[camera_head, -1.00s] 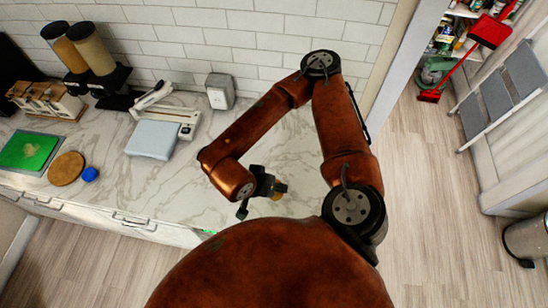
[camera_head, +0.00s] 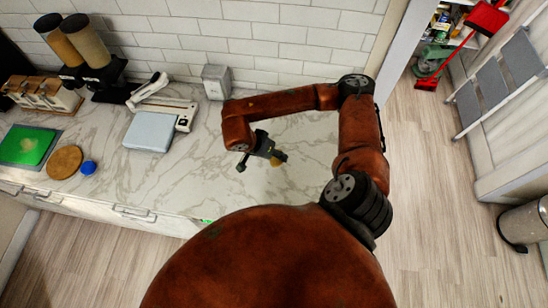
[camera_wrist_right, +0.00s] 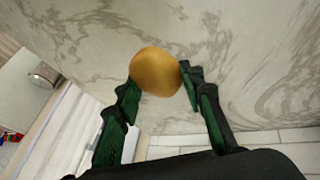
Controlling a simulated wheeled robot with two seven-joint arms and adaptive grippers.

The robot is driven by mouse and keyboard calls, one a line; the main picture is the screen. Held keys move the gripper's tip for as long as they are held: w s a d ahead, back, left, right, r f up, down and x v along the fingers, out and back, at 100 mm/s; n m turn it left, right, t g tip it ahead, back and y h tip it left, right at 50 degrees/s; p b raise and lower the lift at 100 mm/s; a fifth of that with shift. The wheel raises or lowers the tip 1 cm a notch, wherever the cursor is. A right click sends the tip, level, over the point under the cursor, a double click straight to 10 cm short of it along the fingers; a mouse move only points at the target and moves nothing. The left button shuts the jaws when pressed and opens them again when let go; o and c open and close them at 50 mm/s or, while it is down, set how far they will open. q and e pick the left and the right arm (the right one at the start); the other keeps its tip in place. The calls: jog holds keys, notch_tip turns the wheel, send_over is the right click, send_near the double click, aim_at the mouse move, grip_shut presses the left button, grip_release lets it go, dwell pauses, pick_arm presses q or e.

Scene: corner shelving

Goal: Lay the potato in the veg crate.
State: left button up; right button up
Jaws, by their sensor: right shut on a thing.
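The potato (camera_wrist_right: 155,70) is a smooth yellow-brown lump between the green-lined fingertips of my right gripper (camera_wrist_right: 160,82) in the wrist view. The right gripper is shut on it. In the head view the right gripper (camera_head: 266,152) is over the right part of the marble counter, and a small part of the potato (camera_head: 277,162) shows beside its fingers. The gap between potato and counter is hard to judge. No veg crate is visible in either view. My left gripper is not in view.
On the marble counter (camera_head: 190,185) stand a white scale (camera_head: 150,131), a grey box (camera_head: 216,82), a round wooden board (camera_head: 65,162), a blue cap (camera_head: 88,168) and a green board (camera_head: 27,145). The counter between scale and gripper is clear. A step ladder (camera_head: 490,90) leans at right.

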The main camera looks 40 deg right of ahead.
aim_at(274, 159)
jog(key=shift+w+d+f, duration=0.2)
jog(key=shift+w+f, duration=0.2)
jog(key=shift+f, duration=0.15)
jog(key=shift+w+d+f+p, duration=0.1)
jog(key=shift+w+f+p, duration=0.1)
jog(key=shift+f, duration=0.75)
jog(key=shift+w+d+f+p, duration=0.1)
jog(key=shift+f+p, duration=0.05)
jog(key=shift+f, duration=0.8)
jog(key=shift+f, duration=0.1)
jog(key=o, duration=1.3)
